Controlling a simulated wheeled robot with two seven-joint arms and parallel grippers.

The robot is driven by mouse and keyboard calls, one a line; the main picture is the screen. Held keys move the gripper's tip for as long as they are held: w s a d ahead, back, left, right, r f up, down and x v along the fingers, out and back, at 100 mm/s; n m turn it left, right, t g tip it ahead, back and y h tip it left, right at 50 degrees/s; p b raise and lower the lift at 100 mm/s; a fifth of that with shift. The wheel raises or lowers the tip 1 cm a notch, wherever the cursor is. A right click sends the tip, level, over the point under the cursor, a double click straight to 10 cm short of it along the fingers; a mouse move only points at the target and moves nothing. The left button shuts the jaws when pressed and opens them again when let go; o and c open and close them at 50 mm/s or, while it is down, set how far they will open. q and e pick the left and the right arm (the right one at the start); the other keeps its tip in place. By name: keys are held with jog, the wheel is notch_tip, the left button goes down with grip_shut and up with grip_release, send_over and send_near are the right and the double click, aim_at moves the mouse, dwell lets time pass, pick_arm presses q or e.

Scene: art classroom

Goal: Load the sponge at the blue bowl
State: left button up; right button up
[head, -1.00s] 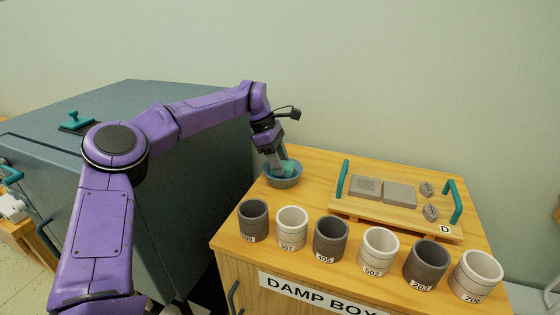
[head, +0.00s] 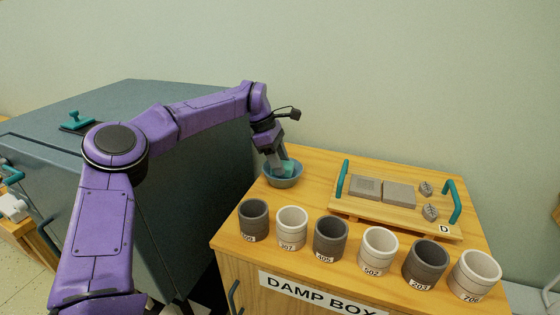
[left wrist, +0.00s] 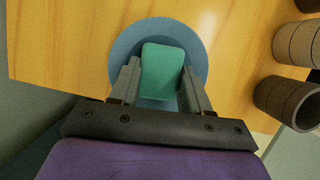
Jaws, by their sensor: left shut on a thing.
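The blue bowl (head: 284,181) stands at the back left corner of the wooden damp box top. The teal sponge (head: 288,166) is at the bowl's opening, between the fingers of my left gripper (head: 277,168). In the left wrist view the sponge (left wrist: 162,70) lies over the bowl (left wrist: 196,50), with the left gripper's fingers (left wrist: 162,85) closed on its two sides. Whether the sponge touches the bowl's floor I cannot tell. My right gripper does not show.
Several numbered cups, dark and pale, stand in a row along the front, such as a dark cup (head: 253,219). A wooden board (head: 375,214) with teal handles carries grey slabs and leaf pieces. A blue-grey cabinet (head: 190,190) stands left.

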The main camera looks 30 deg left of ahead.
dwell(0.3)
pick_arm(q)
notch_tip(320, 180, up, 7)
jog(key=p, duration=0.7)
dwell(0.6)
